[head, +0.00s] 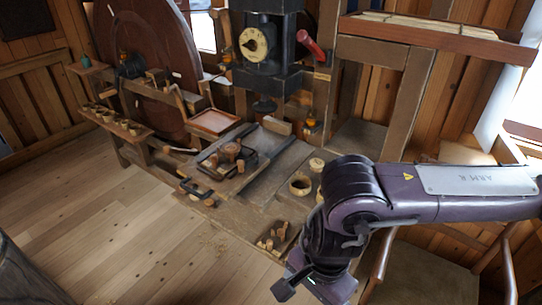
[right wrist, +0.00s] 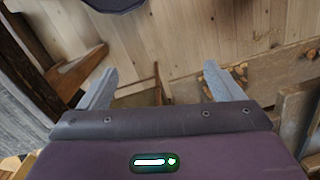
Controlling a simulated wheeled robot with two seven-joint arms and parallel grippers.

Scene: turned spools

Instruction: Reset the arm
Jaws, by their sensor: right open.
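My right arm (head: 430,192), purple and dark, comes in from the right edge of the head view and bends downward at its elbow. Its lower end hangs in front of the workbench, near the bottom of the picture. In the right wrist view, the two pale fingers of my right gripper (right wrist: 160,72) stand wide apart with nothing held between them. Wooden floor and bench parts show beyond them. My left gripper is not seen in either view.
The workbench (head: 258,212) holds a turned wooden piece (head: 231,151), a round wooden cup (head: 300,184) and a small bin of wooden pieces (head: 275,238). A dark machine (head: 266,45) stands behind. The wooden floor (head: 110,220) at left is clear.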

